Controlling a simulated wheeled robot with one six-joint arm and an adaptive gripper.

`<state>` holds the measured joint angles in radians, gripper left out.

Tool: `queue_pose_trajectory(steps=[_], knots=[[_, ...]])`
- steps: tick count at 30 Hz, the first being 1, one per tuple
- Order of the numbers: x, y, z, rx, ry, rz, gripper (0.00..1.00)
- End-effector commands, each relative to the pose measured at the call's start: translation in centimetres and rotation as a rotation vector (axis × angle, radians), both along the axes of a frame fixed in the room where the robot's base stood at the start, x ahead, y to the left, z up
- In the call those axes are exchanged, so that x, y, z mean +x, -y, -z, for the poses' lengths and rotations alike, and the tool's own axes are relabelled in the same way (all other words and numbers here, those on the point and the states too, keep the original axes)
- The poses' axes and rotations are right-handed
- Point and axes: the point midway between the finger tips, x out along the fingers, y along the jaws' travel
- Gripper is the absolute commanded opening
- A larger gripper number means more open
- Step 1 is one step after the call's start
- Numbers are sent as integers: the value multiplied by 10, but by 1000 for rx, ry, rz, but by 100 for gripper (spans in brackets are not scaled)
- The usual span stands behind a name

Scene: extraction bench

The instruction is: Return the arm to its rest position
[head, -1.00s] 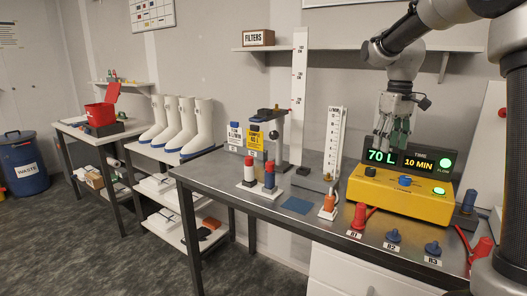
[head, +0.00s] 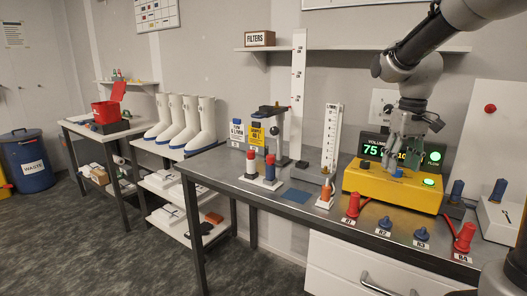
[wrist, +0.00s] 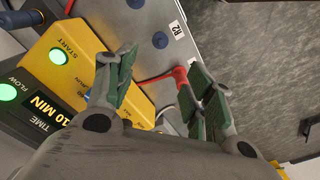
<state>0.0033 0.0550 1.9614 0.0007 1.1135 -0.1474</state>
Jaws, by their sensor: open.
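My gripper (head: 405,158) hangs at the end of my arm over the yellow pump unit (head: 365,186), in front of its display, which reads 75 in green. In the wrist view my gripper (wrist: 165,88) has its green-padded fingers spread apart with nothing held between them. The yellow unit (wrist: 85,72) lies below and to the left there, with lit green START and FLOW lamps. The gripper hides part of the display in the head view. I cannot tell whether the fingertips touch the unit.
Red and blue plugs (head: 385,222) line the front edge. A shelf (head: 350,48) runs behind my arm.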

Motion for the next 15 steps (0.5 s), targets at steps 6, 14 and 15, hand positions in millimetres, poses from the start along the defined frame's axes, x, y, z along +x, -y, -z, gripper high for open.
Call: queue_pose_trajectory(steps=[6,14,15], knots=[[-62,0,-3,3,52,71,53],[-169,-1,1,16,184,147,53],[-183,-1,3,18,208,150,53]])
